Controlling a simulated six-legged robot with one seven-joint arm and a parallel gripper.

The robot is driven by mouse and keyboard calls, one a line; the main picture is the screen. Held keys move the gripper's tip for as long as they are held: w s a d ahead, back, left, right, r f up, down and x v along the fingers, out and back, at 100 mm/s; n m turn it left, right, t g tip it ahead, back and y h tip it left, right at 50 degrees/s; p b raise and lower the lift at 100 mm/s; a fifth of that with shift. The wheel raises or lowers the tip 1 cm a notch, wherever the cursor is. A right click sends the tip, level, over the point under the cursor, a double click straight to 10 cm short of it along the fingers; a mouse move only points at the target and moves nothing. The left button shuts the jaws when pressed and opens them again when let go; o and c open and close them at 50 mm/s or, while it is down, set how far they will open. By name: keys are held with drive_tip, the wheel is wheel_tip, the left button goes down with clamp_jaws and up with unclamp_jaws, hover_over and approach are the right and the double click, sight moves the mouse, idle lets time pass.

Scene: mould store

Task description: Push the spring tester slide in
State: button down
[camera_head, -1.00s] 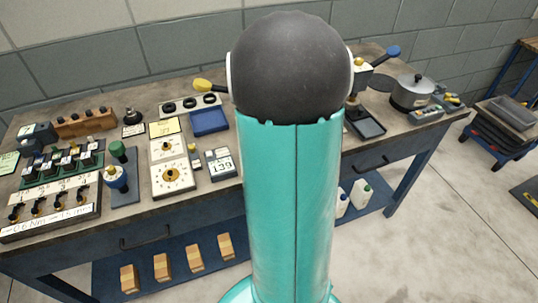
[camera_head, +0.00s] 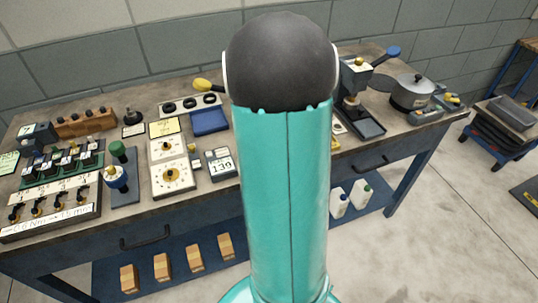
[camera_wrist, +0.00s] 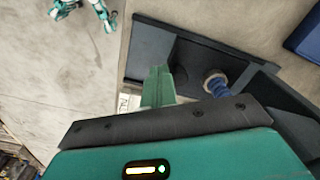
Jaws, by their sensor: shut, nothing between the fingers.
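In the wrist view, a dark tester base (camera_wrist: 155,35) lies along the table's near edge, with a blue coil spring (camera_wrist: 215,83) on a dark part of it. I take this to be the spring tester. I cannot clearly tell its slide from the rest of the dark body. My gripper (camera_wrist: 158,72) shows as green fingers, shut and empty, over or beside the base's near-edge side, left of the spring. I cannot tell whether they touch it. The wrist housing hides the lower part. In the head view my arm hides both the gripper and the tester.
In the head view, a press with a blue-knobbed lever (camera_head: 386,54) and a grey pot (camera_head: 412,91) stand right of my arm. A blue tray (camera_head: 209,121) and a display box (camera_head: 221,165) stand left. A small white label (camera_wrist: 128,102) lies near the fingers. Floor is clear in front.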

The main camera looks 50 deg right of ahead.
drive_tip(key=shift+w+d, duration=0.35)
drive_tip(key=shift+w, duration=0.2)
drive_tip(key=shift+w+d, duration=0.3)
drive_tip(key=shift+w, duration=0.2)
drive_tip(key=shift+r, duration=0.15)
drive_tip(key=shift+s+a+r, duration=0.1)
drive_tip(key=shift+r, duration=0.05)
drive_tip(key=shift+s+a+r, duration=0.3)
drive_tip(key=shift+s+r, duration=0.1)
drive_tip(key=shift+s, duration=0.1)
drive_tip(key=shift+s+a+r, duration=0.25)
drive_tip(key=shift+s+r, duration=0.1)
drive_tip(key=shift+s, duration=0.1)
wheel_tip(320, 180, up, 7)
drive_tip(key=s+a, duration=0.1)
drive_tip(key=s, duration=0.1)
drive_tip(key=shift+s+a, duration=0.25)
drive_tip(key=shift+s, duration=0.05)
